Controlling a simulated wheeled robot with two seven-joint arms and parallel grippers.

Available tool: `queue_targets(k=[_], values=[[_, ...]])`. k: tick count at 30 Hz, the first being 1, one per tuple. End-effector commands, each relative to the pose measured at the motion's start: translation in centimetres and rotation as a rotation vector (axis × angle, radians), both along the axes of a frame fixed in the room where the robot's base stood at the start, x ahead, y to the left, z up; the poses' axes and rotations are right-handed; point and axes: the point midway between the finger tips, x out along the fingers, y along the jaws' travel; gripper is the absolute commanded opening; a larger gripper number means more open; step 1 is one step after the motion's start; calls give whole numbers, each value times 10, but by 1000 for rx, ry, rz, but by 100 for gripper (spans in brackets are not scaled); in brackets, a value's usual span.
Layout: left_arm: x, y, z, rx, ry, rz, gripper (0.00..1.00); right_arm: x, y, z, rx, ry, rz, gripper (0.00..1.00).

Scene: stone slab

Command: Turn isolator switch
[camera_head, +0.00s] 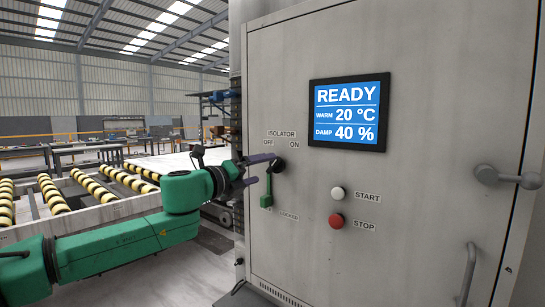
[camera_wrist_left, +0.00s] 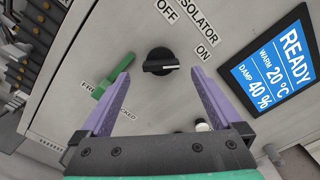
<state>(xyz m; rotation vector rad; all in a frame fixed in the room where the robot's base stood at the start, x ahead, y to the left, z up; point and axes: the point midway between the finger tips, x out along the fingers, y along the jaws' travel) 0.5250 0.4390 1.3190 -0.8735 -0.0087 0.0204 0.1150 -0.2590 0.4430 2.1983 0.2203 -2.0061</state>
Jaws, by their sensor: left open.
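The isolator switch is a black round knob (camera_head: 279,165) on the grey cabinet door, below the labels OFF and ON. In the left wrist view the knob (camera_wrist_left: 160,60) has a raised bar lying roughly across the picture; its exact setting is hard to tell. A green lever (camera_head: 267,196) hangs left of and below the knob; in the wrist view the lever (camera_wrist_left: 112,77) has its lower end by the FREE label, apart from LOCKED. My left gripper (camera_head: 265,168) is open, its purple fingers pointing at the knob, which shows between the fingertips (camera_wrist_left: 161,78). Contact is not visible.
The cabinet has a screen (camera_head: 348,112) reading READY, a white START button (camera_head: 338,193), a red STOP button (camera_head: 336,221) and a door handle (camera_head: 507,177) at right. A roller conveyor (camera_head: 95,190) lies left, behind my arm.

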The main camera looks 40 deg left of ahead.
Motion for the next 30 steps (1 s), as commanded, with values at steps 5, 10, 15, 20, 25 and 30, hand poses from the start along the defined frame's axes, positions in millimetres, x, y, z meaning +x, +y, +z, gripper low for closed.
queue_targets(k=[5,10,15,20,25,30], values=[[36,0,9,-7,0,-2,99,0,1,39,2,0,0,50],[54,1,5,-3,0,0,99,-1,1,55,2,0,0,50],[59,1,0,1,1,1,99,0,1,55,2,0,0,50],[59,1,-1,1,1,1,95,-1,1,54,2,0,0,50],[58,1,0,1,1,1,30,-1,1,54,2,0,-1,50],[58,1,0,-2,0,0,13,0,1,54,1,0,-1,50]])
